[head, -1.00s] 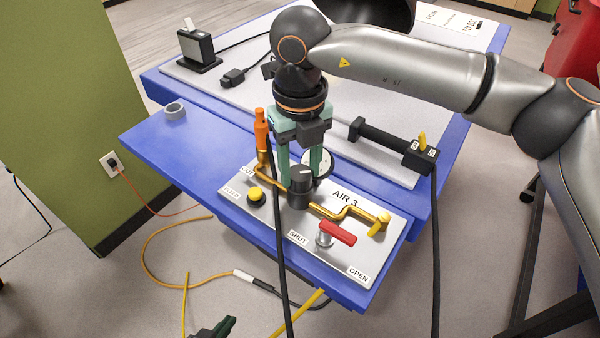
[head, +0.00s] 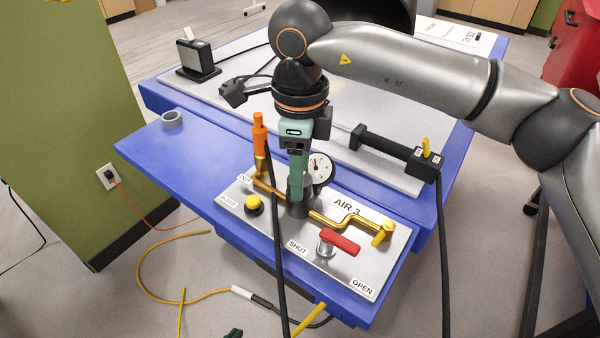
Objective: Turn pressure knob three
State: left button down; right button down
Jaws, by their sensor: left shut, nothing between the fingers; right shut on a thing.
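The AIR 3 panel (head: 330,262) is a grey plate on the blue bench. Its black pressure knob (head: 299,207) stands upright on the gold pipe. My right gripper (head: 298,192) points down over the knob and is shut on it, its green fingers now seen edge-on and hiding the knob's top. A round white gauge (head: 321,168) is right behind the fingers. The tip of my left gripper (head: 233,333) shows at the bottom edge; most of it is out of frame, away from the panel.
A red lever (head: 340,243) sits between the SHUT and OPEN labels. A yellow button (head: 253,203) and an orange fitting (head: 259,135) are at the panel's left. A black hose (head: 276,240) hangs across the panel. A grey ring (head: 172,119) lies on the clear left of the blue bench (head: 165,155).

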jog(key=n, duration=0.7)
jog(key=shift+r, duration=0.1)
dwell(0.4)
jog(key=shift+c, duration=1.6)
grip_release()
notch_tip(320, 180, up, 12)
jog(key=shift+r+p, duration=0.2)
jog(key=shift+p, duration=0.25)
